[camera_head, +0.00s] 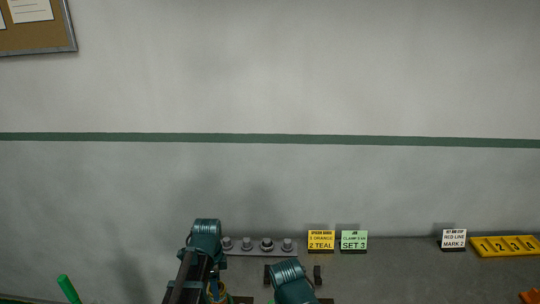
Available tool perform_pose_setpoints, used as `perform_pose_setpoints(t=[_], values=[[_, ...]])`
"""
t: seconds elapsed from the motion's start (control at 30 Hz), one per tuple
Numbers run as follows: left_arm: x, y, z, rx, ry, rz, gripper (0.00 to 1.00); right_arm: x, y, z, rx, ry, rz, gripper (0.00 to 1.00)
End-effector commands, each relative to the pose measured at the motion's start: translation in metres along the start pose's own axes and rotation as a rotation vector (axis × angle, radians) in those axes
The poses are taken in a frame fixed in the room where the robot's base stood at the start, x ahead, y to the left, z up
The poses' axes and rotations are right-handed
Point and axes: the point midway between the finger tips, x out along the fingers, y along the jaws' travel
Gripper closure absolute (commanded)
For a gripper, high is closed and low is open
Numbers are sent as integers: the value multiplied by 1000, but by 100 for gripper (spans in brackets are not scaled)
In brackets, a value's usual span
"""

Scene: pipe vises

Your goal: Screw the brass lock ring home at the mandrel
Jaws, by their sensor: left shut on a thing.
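My left gripper (216,284) is low in the head view, beside my teal arm link, and mostly cut off by the bottom edge. It is shut on a small brass-coloured piece (217,293), which looks like the brass lock ring; only part of it shows. A teal link of my other arm is at the bottom centre, and the right gripper is not in view. I cannot make out the mandrel, or whether the ring touches it.
A grey strip with several round knobs (267,245) stands at the back of the bench. Yellow (321,240), green (354,240) and white (454,239) cards stand to its right. A yellow numbered rack (505,246) is far right. A green rod (68,289) is at lower left.

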Motion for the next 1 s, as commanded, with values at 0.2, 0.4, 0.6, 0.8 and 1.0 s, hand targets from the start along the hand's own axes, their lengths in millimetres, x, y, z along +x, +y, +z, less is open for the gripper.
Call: perform_pose_setpoints(t=[0.2,0.4,0.6,0.8,1.0], values=[[0,0,0,13,0,0,98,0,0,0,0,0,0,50],[0,0,0,73,0,0,98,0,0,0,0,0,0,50],[0,0,0,347,0,0,98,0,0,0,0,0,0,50],[0,0,0,627,0,0,98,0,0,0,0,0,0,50],[1,0,0,908,0,0,98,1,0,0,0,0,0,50]])
